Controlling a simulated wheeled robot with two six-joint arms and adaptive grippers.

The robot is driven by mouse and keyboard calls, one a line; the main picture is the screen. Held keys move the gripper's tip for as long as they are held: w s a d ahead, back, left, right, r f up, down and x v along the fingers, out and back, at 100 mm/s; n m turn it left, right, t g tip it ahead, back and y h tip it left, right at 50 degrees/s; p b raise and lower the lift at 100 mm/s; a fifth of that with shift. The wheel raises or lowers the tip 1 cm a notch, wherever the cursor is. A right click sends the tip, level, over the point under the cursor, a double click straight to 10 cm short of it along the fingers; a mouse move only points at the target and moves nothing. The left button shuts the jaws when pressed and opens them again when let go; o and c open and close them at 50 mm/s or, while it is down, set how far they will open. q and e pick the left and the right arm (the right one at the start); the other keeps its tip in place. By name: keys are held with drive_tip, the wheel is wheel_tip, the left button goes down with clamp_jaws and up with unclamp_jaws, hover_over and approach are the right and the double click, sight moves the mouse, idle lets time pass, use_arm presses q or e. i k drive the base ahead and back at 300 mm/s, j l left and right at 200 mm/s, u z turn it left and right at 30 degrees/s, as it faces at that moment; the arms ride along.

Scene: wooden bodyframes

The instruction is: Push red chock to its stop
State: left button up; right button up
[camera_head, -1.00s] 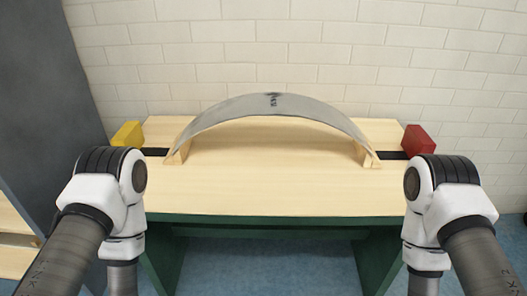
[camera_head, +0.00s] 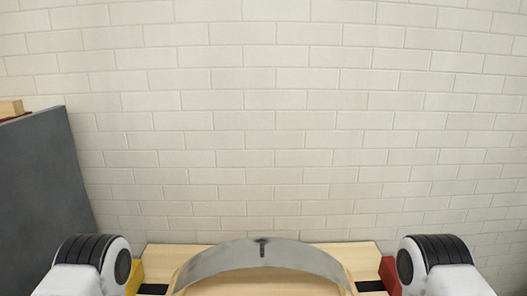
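The red chock (camera_head: 389,272) shows at the lower right, at the right end of the wooden table top, partly hidden behind my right arm. A yellow chock (camera_head: 134,275) shows at the lower left, partly hidden behind my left arm. Between them a grey curved strip (camera_head: 262,255) arches over the table top (camera_head: 200,252). A dark track (camera_head: 370,286) lies between the strip's right end and the red chock. Only upper links of both my arms show at the bottom corners; neither gripper is in view.
A white brick wall (camera_head: 290,130) stands behind the table and fills most of the view. A dark grey panel (camera_head: 40,170) stands at the left, with a wooden piece (camera_head: 11,108) at its top. The table's front is cut off below.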

sight(387, 271)
drive_tip(key=z, duration=0.95)
drive_tip(key=i+l+z, duration=0.2)
drive_tip(key=k, duration=0.1)
